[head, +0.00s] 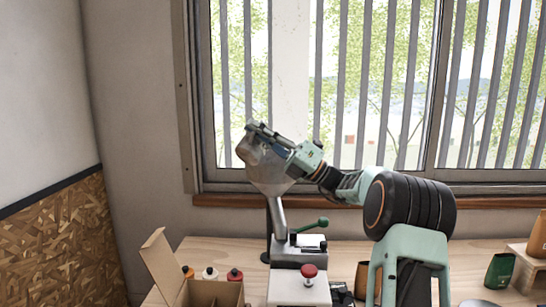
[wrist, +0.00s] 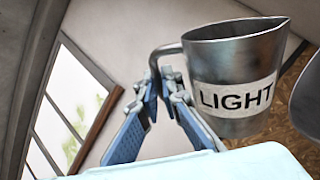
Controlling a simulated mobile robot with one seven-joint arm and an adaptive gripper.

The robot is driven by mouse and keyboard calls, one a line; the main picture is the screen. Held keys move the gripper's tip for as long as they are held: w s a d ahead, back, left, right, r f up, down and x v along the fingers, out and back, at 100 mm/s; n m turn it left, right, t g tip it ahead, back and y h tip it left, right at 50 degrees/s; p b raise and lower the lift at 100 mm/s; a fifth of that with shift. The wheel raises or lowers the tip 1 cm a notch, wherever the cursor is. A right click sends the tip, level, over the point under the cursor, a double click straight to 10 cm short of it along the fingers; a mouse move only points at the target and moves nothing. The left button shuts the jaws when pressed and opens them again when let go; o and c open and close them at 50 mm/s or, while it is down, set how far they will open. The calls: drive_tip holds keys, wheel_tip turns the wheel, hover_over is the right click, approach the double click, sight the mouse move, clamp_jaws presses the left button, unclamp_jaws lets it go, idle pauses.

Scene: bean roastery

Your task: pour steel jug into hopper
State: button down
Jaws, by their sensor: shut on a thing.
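The steel jug (wrist: 235,75) has a white "LIGHT" label and fills the right half of the wrist view. My gripper (wrist: 160,82) is shut on its handle. Against the slanted window and wall, the jug looks tilted, with its lip toward the right. Its contents are hidden. In the head view my gripper (head: 268,137) holds the jug (head: 248,148) at the top of the grey metal hopper (head: 270,182). Jug and hopper overlap there, so I cannot tell whether they touch. A curved grey metal edge, likely the hopper (wrist: 307,98), shows at the wrist view's right border.
Below the hopper stands a machine with a green lever (head: 312,225) and a red knob (head: 309,271). An open cardboard box (head: 212,293) with several bottles is at the left. A dark green bag (head: 499,270) stands at the right. The window (head: 340,90) is behind my arm.

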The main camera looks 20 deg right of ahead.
sight(242, 149)
drive_tip(key=shift+a+r+n+g+p, duration=0.15)
drive_tip(key=shift+r+n+g+p, duration=0.1)
drive_tip(key=shift+n+g+p, duration=0.55)
drive_tip(key=shift+s+a+n+g+p, duration=0.15)
drive_tip(key=shift+n+g+p, duration=0.2)
drive_tip(key=shift+n, duration=0.35)
drive_tip(key=shift+s+a+n+g+p, duration=0.3)
drive_tip(key=shift+n+g+p, duration=0.1)
drive_tip(key=shift+n+g, duration=0.25)
drive_tip(key=a+f+n+g, duration=0.1)
drive_tip(key=s+a+f+n+g+h, duration=0.1)
drive_tip(key=f+n, duration=0.1)
drive_tip(key=s+a+f+n+h, duration=0.1)
drive_tip(key=shift+a+f+n+g+b, duration=0.1)
drive_tip(key=shift+f+n+g+b, duration=0.2)
drive_tip(key=shift+n+g, duration=0.1)
wheel_tip(242, 149, down, 9)
drive_tip(key=s+a+n+g+h+b, duration=0.1)
drive_tip(key=a+n+h+b, duration=0.1)
drive_tip(key=n+b, duration=0.1)
drive_tip(key=shift+f+b, duration=0.15)
drive_tip(key=shift+b, duration=0.2)
drive_tip(key=shift+s, duration=0.2)
